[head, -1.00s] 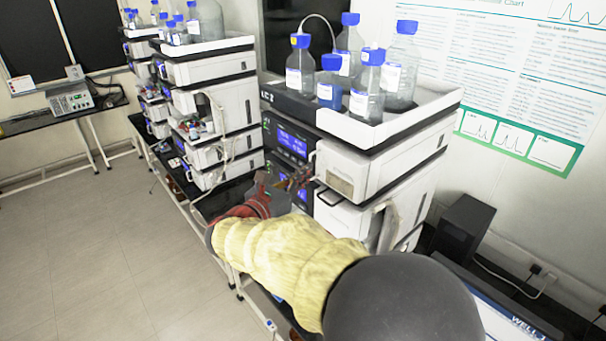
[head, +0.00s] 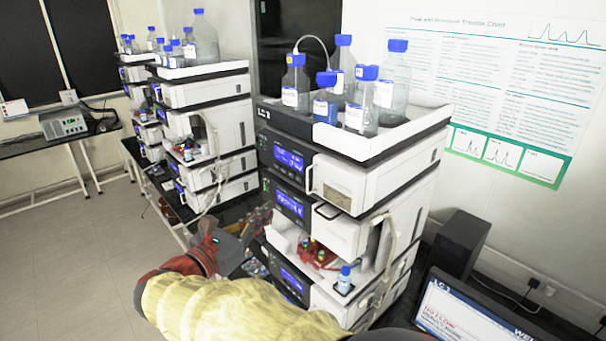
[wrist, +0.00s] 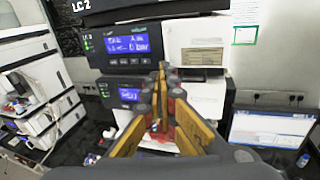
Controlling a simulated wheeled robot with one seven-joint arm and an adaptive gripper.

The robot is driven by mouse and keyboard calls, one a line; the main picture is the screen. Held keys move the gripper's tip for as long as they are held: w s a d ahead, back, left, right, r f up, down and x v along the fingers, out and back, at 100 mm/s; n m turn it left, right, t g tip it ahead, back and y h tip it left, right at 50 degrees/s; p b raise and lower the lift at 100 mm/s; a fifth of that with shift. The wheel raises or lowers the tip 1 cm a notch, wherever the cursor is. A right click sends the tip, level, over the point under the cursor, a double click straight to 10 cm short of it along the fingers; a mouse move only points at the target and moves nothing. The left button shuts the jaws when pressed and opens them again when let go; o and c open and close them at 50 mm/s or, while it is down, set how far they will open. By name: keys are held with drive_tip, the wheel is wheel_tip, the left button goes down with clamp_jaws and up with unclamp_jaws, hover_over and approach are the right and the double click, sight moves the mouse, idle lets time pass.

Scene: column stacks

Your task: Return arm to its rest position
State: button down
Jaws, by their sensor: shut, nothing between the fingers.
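My arm in its yellow sleeve reaches in from the bottom of the head view. My gripper (head: 262,214) is in front of the near column stack (head: 345,190), at its left side. In the wrist view my gripper's long yellow-brown fingers (wrist: 162,68) come together at the tips, with nothing seen between them. Blue-lit display modules of the stack (wrist: 130,44) lie beyond the fingers. Whether the fingertips touch the stack is not clear.
Blue-capped bottles (head: 362,100) stand in the white tray (head: 400,132) on top of the near stack. An open compartment holds red parts (head: 318,254) and a small bottle (head: 344,279). More stacks (head: 205,120) stand to the left. A monitor (head: 460,310) is at lower right. Floor is clear at left.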

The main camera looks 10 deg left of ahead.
drive_tip(key=s+d+f+m+g+b, duration=0.1)
drive_tip(key=s+d+f+m+g, duration=0.4)
drive_tip(key=f, duration=0.4)
drive_tip(key=s+d+f+m+g+b, duration=0.2)
drive_tip(key=s+d+f+m+g, duration=0.25)
drive_tip(key=f, duration=0.45)
drive_tip(key=s+d+f+m+y+b, duration=0.2)
drive_tip(key=s+d+f+m+b, duration=0.3)
drive_tip(key=d+f+m+b, duration=0.1)
drive_tip(key=s+d+f+m+g+y+b, duration=0.1)
drive_tip(key=s+d+f+m+b, duration=0.5)
drive_tip(key=d, duration=0.7)
drive_tip(key=s+d+f+m+y+b, duration=0.3)
drive_tip(key=s+d+f+m+b, duration=0.2)
drive_tip(key=d+m+b, duration=0.4)
drive_tip(key=d+f+b, duration=0.1)
drive_tip(key=b, duration=0.1)
drive_tip(key=shift+s+f+b, duration=0.15)
drive_tip(key=shift+f+b, duration=0.15)
drive_tip(key=shift+m+g, duration=0.25)
